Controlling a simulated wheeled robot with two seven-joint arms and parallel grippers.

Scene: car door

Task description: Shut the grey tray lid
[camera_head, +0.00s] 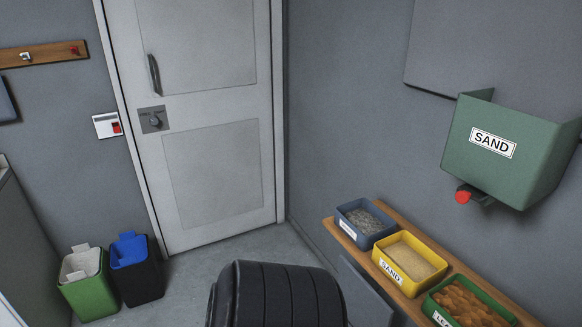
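A grey-blue tray (346,227) filled with grey gravel stands at the far end of a wooden wall shelf, with its top open. A flat grey panel (364,292) hangs below the shelf edge near this tray. I cannot tell whether it is the tray's lid. Neither of my grippers is in view.
A yellow sand tray (397,278) and a green tray (436,313) share the shelf (384,208). A green SAND hopper (515,170) is above. A black ribbed shape (275,293) fills the bottom middle. Two bins (88,293) stand left of the door (205,120).

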